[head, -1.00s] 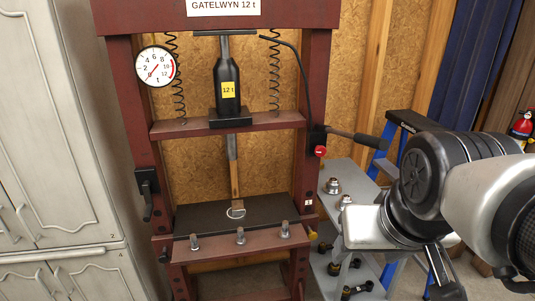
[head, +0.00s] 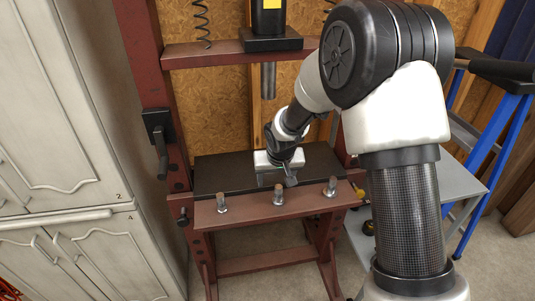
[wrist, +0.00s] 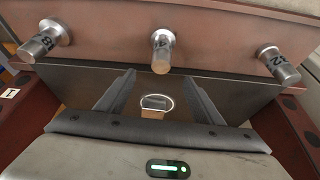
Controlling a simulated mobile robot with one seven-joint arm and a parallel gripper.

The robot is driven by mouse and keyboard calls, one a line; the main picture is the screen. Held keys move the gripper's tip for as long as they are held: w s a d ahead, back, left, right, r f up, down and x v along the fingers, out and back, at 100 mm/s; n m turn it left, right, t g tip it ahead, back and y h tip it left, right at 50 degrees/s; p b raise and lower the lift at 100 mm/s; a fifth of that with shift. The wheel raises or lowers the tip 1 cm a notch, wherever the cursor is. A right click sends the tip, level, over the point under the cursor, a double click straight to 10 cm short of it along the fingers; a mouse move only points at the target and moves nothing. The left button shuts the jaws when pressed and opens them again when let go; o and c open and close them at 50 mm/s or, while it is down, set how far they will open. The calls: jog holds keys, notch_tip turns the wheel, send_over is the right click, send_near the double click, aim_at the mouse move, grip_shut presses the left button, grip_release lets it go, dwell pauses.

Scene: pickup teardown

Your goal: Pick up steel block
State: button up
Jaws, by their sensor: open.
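In the wrist view a small block (wrist: 155,103), grey on top with a tan lower face, lies on the dark press bed (wrist: 80,83). I take it for the steel block. A thin bright ring shows around it. My gripper (wrist: 159,73) is open, with one finger on each side of the block in the picture and clear gaps between. I cannot tell how far above the bed the fingertips are. In the head view my gripper (head: 277,179) is over the front middle of the press bed (head: 222,172) and hides the block.
Several upright pins stand along the red front beam (head: 250,207), one of them the middle pin (head: 278,194). The press ram (head: 268,80) hangs above and behind my gripper. Red press posts stand on both sides. A grey shelf (head: 460,178) is at right.

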jog(key=w, duration=0.3)
jog(key=w+a, duration=0.1)
jog(key=w, duration=0.3)
jog(key=w+a, duration=0.1)
jog(key=w, duration=0.3)
jog(key=shift+w+a+p, duration=0.1)
jog(key=shift+a+p, duration=0.05)
jog(key=shift+p, duration=0.2)
jog(key=shift+w+f, duration=0.25)
jog(key=shift+f, duration=0.3)
grip_shut()
jog(key=shift+w+a+r, duration=0.1)
jog(key=shift+r, duration=0.05)
